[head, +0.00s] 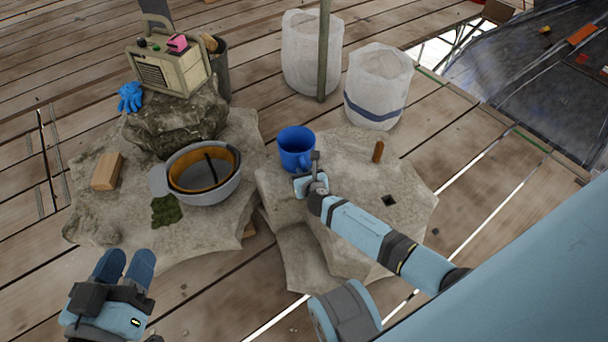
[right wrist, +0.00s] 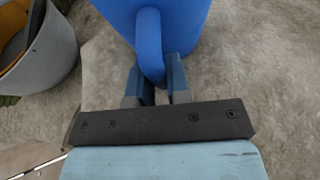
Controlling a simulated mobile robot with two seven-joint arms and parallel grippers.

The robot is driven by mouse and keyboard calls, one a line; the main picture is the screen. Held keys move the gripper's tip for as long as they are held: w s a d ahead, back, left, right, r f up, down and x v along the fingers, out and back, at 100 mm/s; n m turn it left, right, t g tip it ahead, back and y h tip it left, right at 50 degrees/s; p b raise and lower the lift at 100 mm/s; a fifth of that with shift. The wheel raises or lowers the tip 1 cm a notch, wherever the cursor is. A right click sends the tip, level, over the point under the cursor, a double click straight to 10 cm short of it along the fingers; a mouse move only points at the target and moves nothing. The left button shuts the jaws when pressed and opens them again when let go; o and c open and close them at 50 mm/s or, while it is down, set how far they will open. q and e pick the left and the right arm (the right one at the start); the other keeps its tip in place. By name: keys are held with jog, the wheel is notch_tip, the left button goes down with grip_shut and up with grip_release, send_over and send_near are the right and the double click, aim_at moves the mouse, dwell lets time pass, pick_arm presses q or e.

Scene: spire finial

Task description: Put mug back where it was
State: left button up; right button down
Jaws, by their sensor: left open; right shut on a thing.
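The blue mug (head: 296,146) is upright at the left part of the right-hand stone block (head: 350,225). My right gripper (head: 310,176) is at the mug's near side. In the right wrist view, the fingers of my right gripper (right wrist: 158,85) are shut on the handle of the mug (right wrist: 185,25). I cannot tell whether the mug's base touches the stone. My left gripper (head: 126,266) is open and empty at the lower left, in front of the left-hand stone.
A grey bowl (head: 215,190) with an orange-rimmed item inside stands on the left stone (head: 120,225), left of the mug. A brown cylinder (head: 378,151) and a small dark square (head: 389,201) are on the right stone. White bags (head: 377,82) stand behind.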

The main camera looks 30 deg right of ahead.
jog(key=shift+f, duration=0.15)
jog(key=c, duration=1.1)
grip_release()
jog(key=shift+s+r, duration=0.15)
jog(key=shift+r, duration=0.15)
pick_arm(q)
jog(key=r+t+p, duration=0.1)
jog(key=r+p, duration=0.1)
jog(key=r, duration=0.1)
jog(key=r+n+t+p, duration=0.1)
jog(key=r+p, duration=0.1)
jog(key=r, duration=0.1)
jog(key=shift+s+a+p, duration=0.1)
jog(key=shift+s+p, duration=0.1)
jog(key=shift+p, duration=0.2)
pick_arm(e)
jog(key=v, duration=1.1)
jog(key=shift+s, duration=0.3)
